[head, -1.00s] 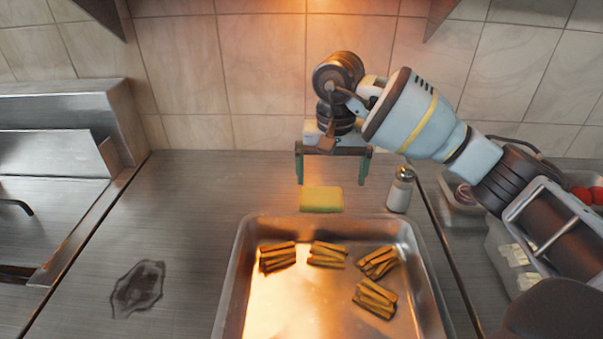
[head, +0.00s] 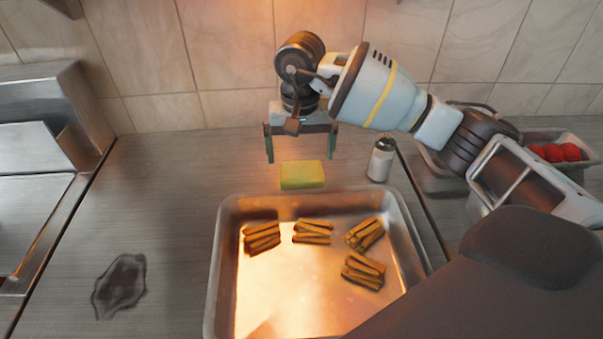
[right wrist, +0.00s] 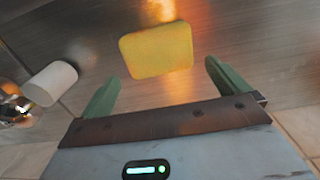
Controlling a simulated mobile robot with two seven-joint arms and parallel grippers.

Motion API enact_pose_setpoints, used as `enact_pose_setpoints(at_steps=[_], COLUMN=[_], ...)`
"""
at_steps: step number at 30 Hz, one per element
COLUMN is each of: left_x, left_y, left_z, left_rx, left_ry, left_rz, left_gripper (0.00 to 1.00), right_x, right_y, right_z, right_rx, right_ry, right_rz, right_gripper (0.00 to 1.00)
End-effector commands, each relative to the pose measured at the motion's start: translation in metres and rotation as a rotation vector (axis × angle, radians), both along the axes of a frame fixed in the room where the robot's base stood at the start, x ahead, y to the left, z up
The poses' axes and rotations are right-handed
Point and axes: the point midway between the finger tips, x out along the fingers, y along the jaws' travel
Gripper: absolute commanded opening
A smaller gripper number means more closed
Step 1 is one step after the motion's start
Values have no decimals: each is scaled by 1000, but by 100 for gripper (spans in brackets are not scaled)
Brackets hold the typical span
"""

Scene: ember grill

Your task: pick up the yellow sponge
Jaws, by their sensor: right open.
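The yellow sponge (head: 302,175) lies on the metal counter just behind the tray in the head view. It also shows in the right wrist view (right wrist: 157,50), ahead of the fingers and roughly between their lines. My right gripper (head: 300,158) is open and empty, its green fingers pointing down above and slightly behind the sponge. In the right wrist view the fingers (right wrist: 165,82) are spread wider than the sponge, and neither touches it. My left gripper is not in view.
A metal tray (head: 228,215) with several bundles of fries stands in front of the sponge. A salt shaker (head: 380,161) stands to the right of the sponge. A dark stain (head: 119,286) marks the counter at left. A container with red items (head: 553,153) is at far right.

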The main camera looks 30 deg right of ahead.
Motion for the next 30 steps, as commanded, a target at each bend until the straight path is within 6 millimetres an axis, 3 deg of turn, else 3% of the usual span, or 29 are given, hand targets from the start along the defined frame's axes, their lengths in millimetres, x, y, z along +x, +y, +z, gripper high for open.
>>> enact_pose_setpoints(at_steps=[9, 18, 26, 30], left_x=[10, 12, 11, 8], left_y=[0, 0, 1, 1], left_z=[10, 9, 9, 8], left_rx=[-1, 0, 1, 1], left_ry=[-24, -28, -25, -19], left_rz=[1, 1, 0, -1], left_gripper=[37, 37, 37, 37], right_x=[-5, -5, -5, -5], right_y=[2, 2, 2, 2], right_z=[-39, -44, -44, -44], right_rx=[0, 0, 0, 0], right_ry=[1, 0, 0, 0], right_rz=[-1, 0, 0, 0], right_gripper=[100, 100, 67, 64])
